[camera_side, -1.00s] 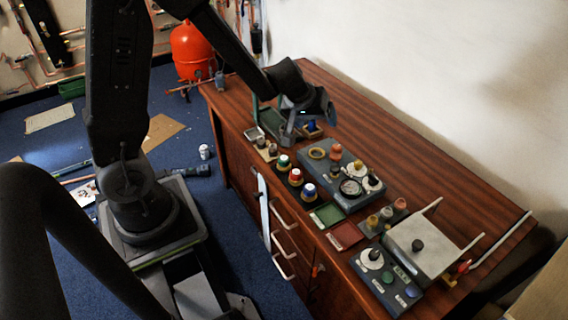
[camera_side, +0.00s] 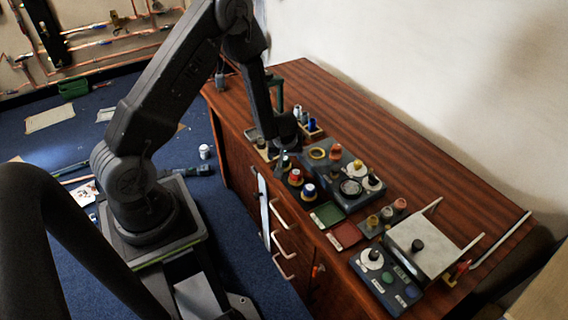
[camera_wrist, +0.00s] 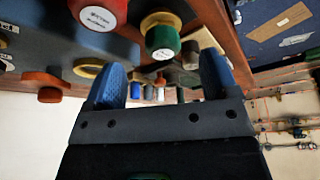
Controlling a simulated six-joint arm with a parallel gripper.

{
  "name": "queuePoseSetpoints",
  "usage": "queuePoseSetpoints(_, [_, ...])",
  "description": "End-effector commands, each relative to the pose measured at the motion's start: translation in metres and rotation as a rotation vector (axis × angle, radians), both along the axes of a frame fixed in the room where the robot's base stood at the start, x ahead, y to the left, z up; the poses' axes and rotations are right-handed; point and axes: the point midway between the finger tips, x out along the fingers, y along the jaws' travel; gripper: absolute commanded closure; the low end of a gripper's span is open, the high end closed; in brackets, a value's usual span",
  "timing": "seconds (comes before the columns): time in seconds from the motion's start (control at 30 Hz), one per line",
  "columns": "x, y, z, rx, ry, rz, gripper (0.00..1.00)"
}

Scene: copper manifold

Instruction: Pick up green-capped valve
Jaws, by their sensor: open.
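The green-capped valve (camera_wrist: 162,40) shows in the wrist view, its white-topped green cap beyond my fingers and between their lines. My gripper (camera_wrist: 162,82) is open, with its two blue fingertips apart and nothing between them. In the side view my gripper (camera_side: 284,157) is low over the near row of valves and hides most of the green-capped valve. I cannot tell whether a finger touches it.
A red-capped valve (camera_side: 296,175) stands close beside it, then a blue-capped valve (camera_side: 308,190). A grey fixture block (camera_side: 345,180) with rings and knobs is to the right. Green (camera_side: 328,214) and red (camera_side: 345,235) trays lie nearer the front edge.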

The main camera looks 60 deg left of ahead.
Motion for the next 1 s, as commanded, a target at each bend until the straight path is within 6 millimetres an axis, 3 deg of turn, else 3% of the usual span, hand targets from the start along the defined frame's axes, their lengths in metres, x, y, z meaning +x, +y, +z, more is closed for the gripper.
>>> queuePoseSetpoints(0.27, [0.002, 0.008, -0.019, -0.001, 0.002, 0.000, 0.20])
queuePoseSetpoints(0.53, [0.008, 0.021, -0.053, -0.002, 0.001, 0.000, 0.20])
queuePoseSetpoints(0.83, [0.010, 0.023, -0.058, 0.000, -0.001, 0.000, 0.20])
queuePoseSetpoints(1.0, [0.010, 0.023, -0.058, -0.001, 0.000, 0.000, 0.34])
